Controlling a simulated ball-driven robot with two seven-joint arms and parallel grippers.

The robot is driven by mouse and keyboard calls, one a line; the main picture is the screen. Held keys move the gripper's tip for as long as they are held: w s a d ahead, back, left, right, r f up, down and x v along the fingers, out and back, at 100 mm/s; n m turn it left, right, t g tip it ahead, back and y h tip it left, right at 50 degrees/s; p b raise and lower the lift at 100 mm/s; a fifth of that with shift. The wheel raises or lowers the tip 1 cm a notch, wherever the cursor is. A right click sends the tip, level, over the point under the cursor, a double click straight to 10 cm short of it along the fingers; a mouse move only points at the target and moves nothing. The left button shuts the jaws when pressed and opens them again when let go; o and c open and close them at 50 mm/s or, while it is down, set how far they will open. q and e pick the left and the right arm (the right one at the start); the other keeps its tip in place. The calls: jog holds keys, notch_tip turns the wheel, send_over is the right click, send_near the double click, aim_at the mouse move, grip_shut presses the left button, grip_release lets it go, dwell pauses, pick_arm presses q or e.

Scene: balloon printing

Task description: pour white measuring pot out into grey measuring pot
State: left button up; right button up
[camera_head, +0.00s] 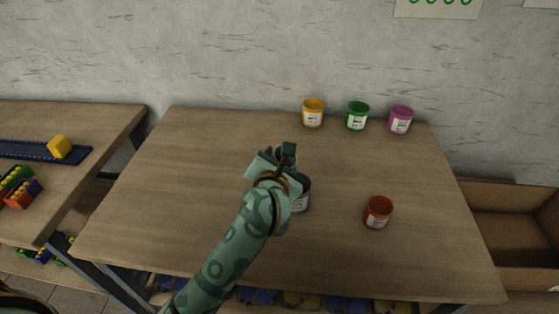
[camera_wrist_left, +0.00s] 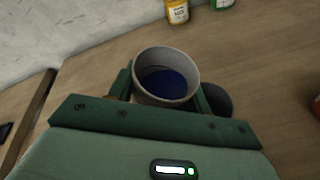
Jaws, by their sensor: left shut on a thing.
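My left gripper (camera_head: 280,160) is over the middle of the table, shut on the white measuring pot. In the left wrist view the white measuring pot (camera_wrist_left: 166,62) sits between the fingers (camera_wrist_left: 165,95), its mouth showing dark blue contents. In the head view my gripper mostly hides it. A dark grey pot with a white label, which looks like the grey measuring pot (camera_head: 303,194), stands on the table just right of my gripper, partly hidden by it. A dark rounded shape beside the right finger in the wrist view looks like the same pot (camera_wrist_left: 218,99). My right gripper is not in view.
A yellow pot (camera_head: 313,113), a green pot (camera_head: 357,116) and a pink pot (camera_head: 400,120) stand along the back of the table (camera_head: 180,190). A red pot (camera_head: 377,213) stands at the right front. The table's left side is clear.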

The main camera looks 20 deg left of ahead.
pick_arm(q)
jog(key=shift+r+m+y+p, duration=0.1)
jog(key=shift+m+y+p, duration=0.2)
jog(key=shift+m+p, duration=0.15)
pick_arm(e)
jog(key=shift+w+a+r, duration=0.15)
jog(key=shift+r, duration=0.35)
pick_arm(q)
jog(key=shift+a, duration=0.1)
pick_arm(e)
jog(key=shift+w+r, duration=0.1)
jog(key=shift+r, duration=0.1)
pick_arm(q)
jog(key=shift+m+p, duration=0.35)
pick_arm(e)
jog(key=shift+r, duration=0.15)
pick_arm(q)
jog(key=shift+m+y+p, duration=0.3)
pick_arm(e)
jog(key=shift+w+r, duration=0.1)
jog(key=shift+r, duration=0.2)
pick_arm(q)
jog(key=shift+m+t+y+p, duration=0.3)
jog(key=shift+m+y+p, duration=0.1)
jog(key=shift+m+p, duration=0.25)
pick_arm(e)
jog(key=shift+w+r, duration=0.25)
jog(key=shift+r, duration=0.4)
